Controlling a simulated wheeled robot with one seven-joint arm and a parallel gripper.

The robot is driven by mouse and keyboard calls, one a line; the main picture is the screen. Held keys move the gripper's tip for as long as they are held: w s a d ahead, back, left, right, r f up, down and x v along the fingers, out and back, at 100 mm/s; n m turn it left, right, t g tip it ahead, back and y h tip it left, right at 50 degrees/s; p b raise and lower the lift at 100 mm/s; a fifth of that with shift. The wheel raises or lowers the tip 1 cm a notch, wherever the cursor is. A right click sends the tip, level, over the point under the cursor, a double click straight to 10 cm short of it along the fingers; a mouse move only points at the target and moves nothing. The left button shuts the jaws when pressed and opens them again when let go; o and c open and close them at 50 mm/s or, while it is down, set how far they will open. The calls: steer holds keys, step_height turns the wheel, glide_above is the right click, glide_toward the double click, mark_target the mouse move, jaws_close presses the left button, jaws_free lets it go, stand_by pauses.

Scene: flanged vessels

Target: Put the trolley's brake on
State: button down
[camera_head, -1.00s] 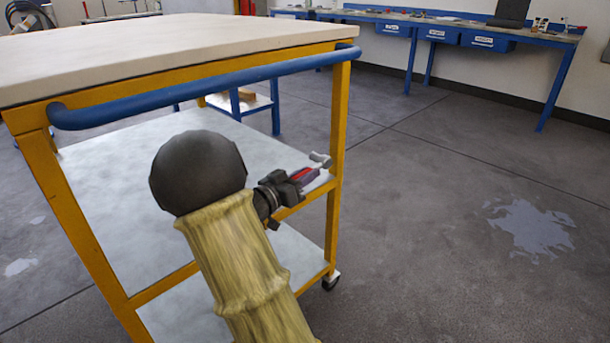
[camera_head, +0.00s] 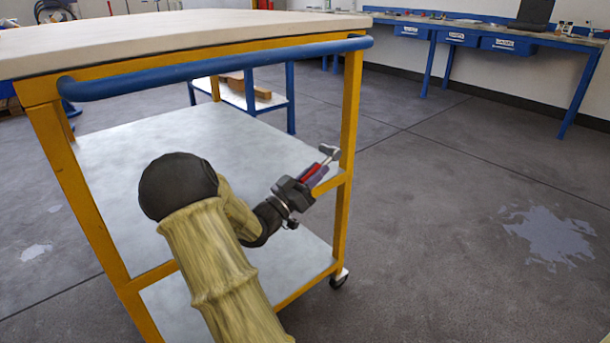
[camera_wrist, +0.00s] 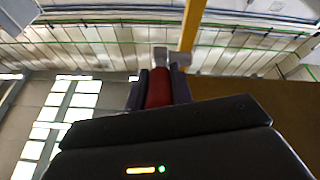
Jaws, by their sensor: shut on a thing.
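The trolley has a yellow frame (camera_head: 350,115), a pale top (camera_head: 190,32), a blue push handle (camera_head: 215,66) and grey shelves. A lever with a red grip (camera_head: 312,171) and a grey metal end (camera_head: 329,151) is at its right front post, level with the middle shelf. My gripper (camera_head: 316,174) is shut on the red grip. In the wrist view the red grip (camera_wrist: 159,88) sits between my two dark fingers, with the grey end (camera_wrist: 160,56) beyond them. The lever's mounting is mostly hidden. One caster (camera_head: 339,279) shows under the right post; no brake shoe can be made out.
A blue workbench (camera_head: 480,32) with blue bins stands along the back wall. A lower blue stand (camera_head: 291,100) with wooden pieces is behind the trolley. The floor right of the trolley is clear, with a pale stain (camera_head: 550,234).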

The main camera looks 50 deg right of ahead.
steer(key=shift+f, duration=0.1)
steer(key=c, duration=1.2)
jaws_free()
steer(key=shift+w+a+p, duration=0.1)
steer(key=shift+a+p, duration=0.5)
steer(key=w+a+f+p, duration=0.1)
steer(key=a+p, duration=0.4)
steer(key=a, duration=0.8)
steer(key=shift+a+p, duration=0.3)
steer(key=shift+p, duration=0.1)
